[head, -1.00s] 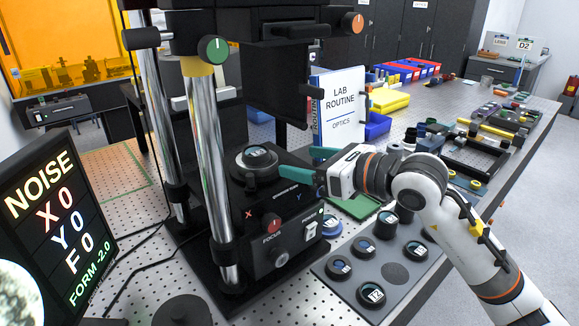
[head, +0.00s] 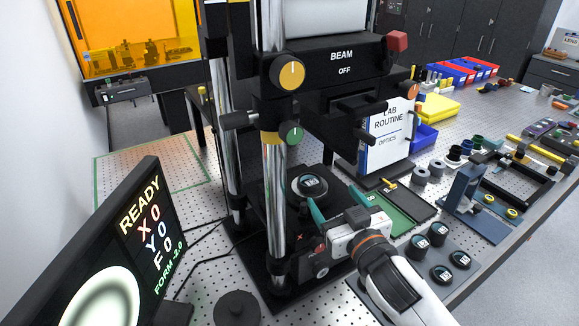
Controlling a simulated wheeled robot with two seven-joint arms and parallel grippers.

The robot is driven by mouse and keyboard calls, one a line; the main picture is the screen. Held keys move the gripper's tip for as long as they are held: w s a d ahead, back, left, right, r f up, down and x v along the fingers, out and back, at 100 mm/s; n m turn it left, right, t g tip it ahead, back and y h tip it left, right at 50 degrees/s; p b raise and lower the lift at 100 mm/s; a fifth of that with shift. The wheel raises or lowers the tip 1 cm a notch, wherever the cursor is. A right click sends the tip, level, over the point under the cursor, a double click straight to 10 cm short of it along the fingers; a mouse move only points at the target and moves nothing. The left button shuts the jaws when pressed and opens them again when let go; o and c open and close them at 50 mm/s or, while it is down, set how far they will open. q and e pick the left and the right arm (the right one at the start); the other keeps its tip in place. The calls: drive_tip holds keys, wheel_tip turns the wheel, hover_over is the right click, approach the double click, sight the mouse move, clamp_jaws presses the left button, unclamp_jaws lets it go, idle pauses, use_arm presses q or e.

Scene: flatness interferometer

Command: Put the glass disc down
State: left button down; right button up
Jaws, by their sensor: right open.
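The glass disc (head: 312,184), in a dark ring mount with a white label, sits on the round stage of the interferometer (head: 262,205). My right gripper (head: 342,201) comes in from the lower right. Its two teal fingers are spread wide, one near the front of the stage and one to the right. It is empty and apart from the disc. My left gripper is not in view.
Several similar discs stand on a grey tray (head: 411,276) at the lower right. A chrome post (head: 275,190) rises in front of the stage. A screen (head: 128,248) at the lower left reads READY. The table at the far left is clear.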

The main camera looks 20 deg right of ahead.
sight(312, 183)
drive_tip(key=shift+m+g, duration=0.4)
drive_tip(key=shift+g, duration=0.3)
drive_tip(key=w+f+p, duration=0.1)
drive_tip(key=w, duration=0.1)
drive_tip(key=w+f+p, duration=0.1)
drive_tip(key=w, duration=0.1)
drive_tip(key=w+f+p, duration=0.1)
drive_tip(key=w, duration=0.1)
drive_tip(key=shift+w, duration=0.1)
drive_tip(key=w+p, duration=0.2)
drive_tip(key=w, duration=0.2)
drive_tip(key=shift+w+d+f+p, duration=0.2)
drive_tip(key=shift+d+f+p, duration=0.05)
drive_tip(key=shift+p, duration=0.15)
drive_tip(key=shift+w+f, duration=0.2)
drive_tip(key=shift+w, duration=0.25)
drive_tip(key=shift+s, duration=0.15)
drive_tip(key=shift+c, duration=1.2)
drive_tip(key=c, duration=0.9)
